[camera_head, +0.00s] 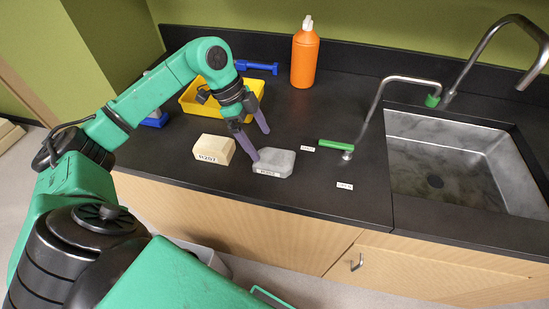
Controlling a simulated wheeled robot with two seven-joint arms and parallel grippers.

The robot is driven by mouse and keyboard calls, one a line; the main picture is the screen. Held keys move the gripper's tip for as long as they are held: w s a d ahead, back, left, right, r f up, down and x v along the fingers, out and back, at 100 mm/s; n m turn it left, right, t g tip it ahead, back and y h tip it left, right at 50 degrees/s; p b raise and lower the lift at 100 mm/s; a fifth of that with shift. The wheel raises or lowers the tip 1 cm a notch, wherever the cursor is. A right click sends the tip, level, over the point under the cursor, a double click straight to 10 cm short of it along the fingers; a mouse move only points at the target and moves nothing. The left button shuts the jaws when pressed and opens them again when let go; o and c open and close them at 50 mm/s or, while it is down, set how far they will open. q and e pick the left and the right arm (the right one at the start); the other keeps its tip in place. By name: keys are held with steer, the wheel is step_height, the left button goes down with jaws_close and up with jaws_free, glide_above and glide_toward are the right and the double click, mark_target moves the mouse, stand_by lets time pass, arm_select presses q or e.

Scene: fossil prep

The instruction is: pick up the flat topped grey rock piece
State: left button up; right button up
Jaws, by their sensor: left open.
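The flat topped grey rock piece (276,162) lies on the black counter near its front edge, with a small label on its front face. My left gripper (261,146) is open, its two purple fingers pointing down. One fingertip is at the left end of the grey rock and the other is behind it, to the upper right. I cannot tell whether either finger touches the rock. My right gripper is not in view.
A cream labelled block (214,149) sits just left of the grey rock. Behind are a yellow tray (196,106), a blue-handled tool (256,66) and an orange bottle (304,56). A green-handled tap (336,145) and a metal sink (450,160) are at right.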

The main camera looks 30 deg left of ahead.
mark_target(270, 156)
arm_select(q)
steer(key=p+x, duration=0.1)
steer(key=x, duration=0.3)
steer(key=p+x, duration=0.1)
steer(key=x, duration=0.1)
steer(key=shift+d+f+p, duration=0.2)
steer(key=shift+d+p, duration=0.1)
steer(key=shift+d, duration=0.1)
steer(key=shift+w+f, duration=0.15)
steer(key=shift+f, duration=0.2)
steer(key=shift+r, duration=0.1)
jaws_close()
